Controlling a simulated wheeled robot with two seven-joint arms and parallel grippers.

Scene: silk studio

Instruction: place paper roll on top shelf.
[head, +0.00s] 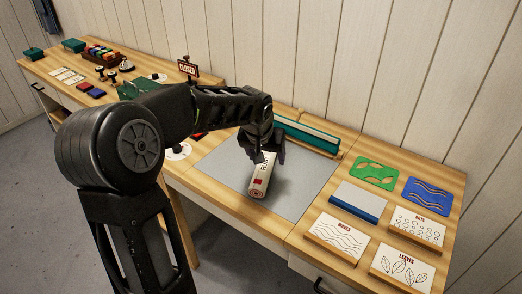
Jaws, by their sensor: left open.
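The paper roll (260,181) is a cream cylinder with red markings and dark lettering. It lies on the grey mat (303,194) on the wooden bench, its near end facing me. My left gripper (263,157) is directly over the roll's far part, pointing down, with its fingers open around or just above it. I cannot tell whether the fingers touch it. The gripper hides the roll's far end. My right gripper is not in view. No top shelf shows in this view.
A teal-and-wood rack (308,135) stands behind the mat. Green (374,173) and blue (427,196) stencils, a blue-edged block (358,202) and patterned cards (337,238) lie to the right. A "closed" sign (188,68) and small items are at left. The mat's right side is clear.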

